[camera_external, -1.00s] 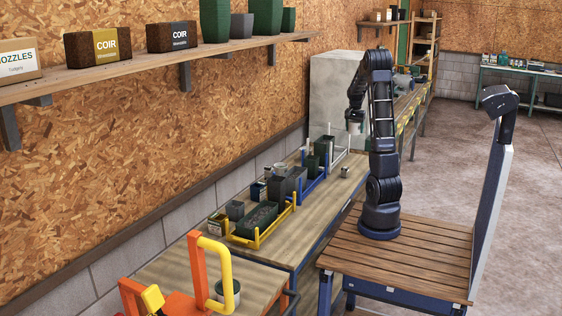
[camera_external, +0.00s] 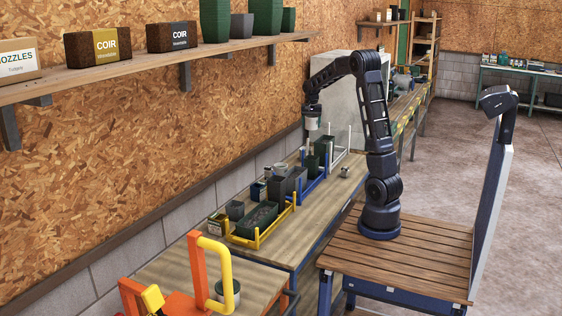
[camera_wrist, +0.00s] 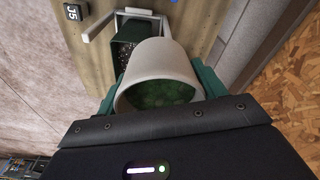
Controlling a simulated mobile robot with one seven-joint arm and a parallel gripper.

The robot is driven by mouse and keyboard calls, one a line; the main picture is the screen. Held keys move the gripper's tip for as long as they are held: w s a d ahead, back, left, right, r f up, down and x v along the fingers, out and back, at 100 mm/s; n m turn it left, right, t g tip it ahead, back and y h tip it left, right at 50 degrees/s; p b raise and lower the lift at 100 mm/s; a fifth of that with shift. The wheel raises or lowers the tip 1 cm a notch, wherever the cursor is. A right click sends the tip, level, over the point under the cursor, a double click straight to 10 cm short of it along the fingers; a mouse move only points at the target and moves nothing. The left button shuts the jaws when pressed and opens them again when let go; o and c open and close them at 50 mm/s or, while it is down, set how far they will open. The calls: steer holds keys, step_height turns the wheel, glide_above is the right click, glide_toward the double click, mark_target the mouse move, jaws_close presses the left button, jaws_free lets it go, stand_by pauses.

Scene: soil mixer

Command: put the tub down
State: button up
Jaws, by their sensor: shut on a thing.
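The tub's bottom is hidden in the wrist view.
Below stand a white rack (camera_external: 340,155), a blue rack (camera_external: 313,187) with dark pots, and a yellow rack (camera_external: 262,240) with a dark planter. Bare bench lies right of the racks.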

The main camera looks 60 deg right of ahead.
steer(key=w+a+n, duration=0.2)
steer(key=w+a, duration=0.5)
steer(key=a, duration=0.5)
steer(key=w+a+n, duration=0.2)
steer(key=w+a, duration=0.6)
steer(key=a, duration=0.4)
steer(key=a+n+t+y, duration=0.1)
steer(key=a+n, duration=0.6)
steer(key=a, duration=3.6)
steer(key=s+a+n, duration=0.2)
steer(key=s+a, duration=0.5)
steer(key=a, duration=0.4)
steer(key=s+a+n, duration=0.1)
steer(key=s+a, duration=0.7)
steer(key=a, duration=0.3)
steer(key=s+a+n, duration=0.2)
steer(key=s+a, duration=0.5)
steer(key=a, duration=0.4)
steer(key=shift+y, duration=0.4)
steer(key=f, duration=2.5)
steer(key=shift+w+a+f, duration=0.1)
steer(key=shift+a+f, duration=0.05)
steer(key=shift+a, duration=0.05)
